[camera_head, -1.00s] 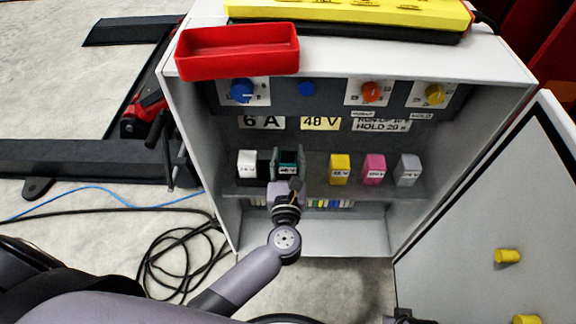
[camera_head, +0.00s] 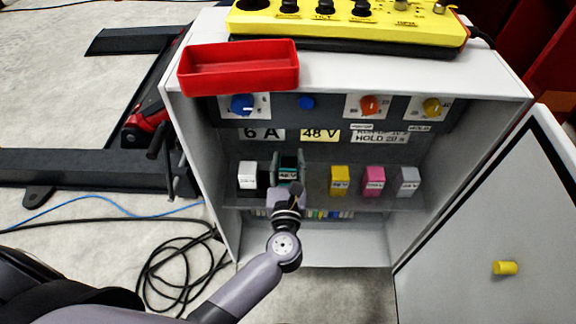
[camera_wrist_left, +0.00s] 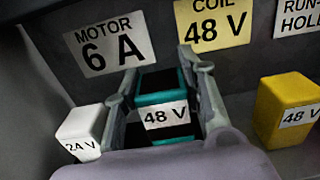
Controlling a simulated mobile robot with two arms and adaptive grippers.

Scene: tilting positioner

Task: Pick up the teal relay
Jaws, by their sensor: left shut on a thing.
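The teal relay (camera_head: 288,174) is in the cabinet, in the row of relays below the dials. In the left wrist view the teal relay (camera_wrist_left: 165,114) carries a white label reading 48 V and sits between the two fingers. My left gripper (camera_head: 288,165) is shut on it, with a finger along each side; the wrist view shows the gripper (camera_wrist_left: 162,100) the same way. The relay's lower part is hidden by the gripper body. I cannot tell whether it is still seated on the shelf. My right gripper is not in view.
A white relay (camera_head: 248,176) stands close left of the gripper. Yellow (camera_head: 340,180), pink (camera_head: 374,179) and grey (camera_head: 408,181) relays stand to the right. A red tray (camera_head: 240,70) and a yellow control box (camera_head: 345,22) are on top of the cabinet. The cabinet door (camera_head: 480,225) is open at right.

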